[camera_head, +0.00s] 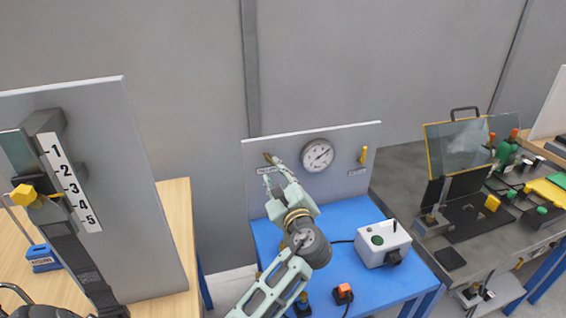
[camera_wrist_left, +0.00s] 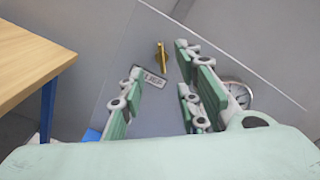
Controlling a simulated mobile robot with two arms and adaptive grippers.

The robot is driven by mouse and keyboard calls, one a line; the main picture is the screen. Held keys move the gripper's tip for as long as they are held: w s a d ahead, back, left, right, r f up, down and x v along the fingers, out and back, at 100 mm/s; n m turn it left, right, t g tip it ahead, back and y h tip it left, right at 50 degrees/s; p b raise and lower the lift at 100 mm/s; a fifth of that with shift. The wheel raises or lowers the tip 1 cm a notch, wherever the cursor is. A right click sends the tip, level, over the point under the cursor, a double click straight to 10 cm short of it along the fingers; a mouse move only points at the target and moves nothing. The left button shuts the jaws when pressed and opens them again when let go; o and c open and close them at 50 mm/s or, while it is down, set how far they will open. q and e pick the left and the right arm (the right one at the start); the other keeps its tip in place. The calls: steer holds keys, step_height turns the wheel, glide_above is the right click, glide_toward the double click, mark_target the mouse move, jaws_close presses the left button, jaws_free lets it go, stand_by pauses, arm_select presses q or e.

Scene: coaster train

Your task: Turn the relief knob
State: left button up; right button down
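The relief knob is a small brass piece (camera_head: 270,158) on the upright grey panel (camera_head: 345,142), at its upper left. It also shows in the left wrist view as a brass bar (camera_wrist_left: 161,56) standing out from the panel. A partly hidden label plate (camera_wrist_left: 151,79) sits just below it. My left gripper (camera_head: 277,175) is in front of the panel, just below and right of the knob in the head view. Its fingers are spread, with the knob beyond the gap between them in the wrist view. I see no contact with the knob. My right gripper is not in view.
A round gauge (camera_head: 317,156) and a yellow handle (camera_head: 363,155) are on the same panel, right of the knob. The blue table (camera_head: 338,262) below holds a white control box (camera_head: 382,243). A numbered board (camera_head: 140,200) stands left.

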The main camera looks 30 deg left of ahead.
mark_target(268, 161)
arm_select(q)
steer(key=p+x, duration=0.1)
steer(key=x, duration=0.4)
steer(key=shift+w+a, duration=0.25)
steer(key=shift+a, duration=0.05)
steer(key=shift+c, duration=0.5)
jaws_close()
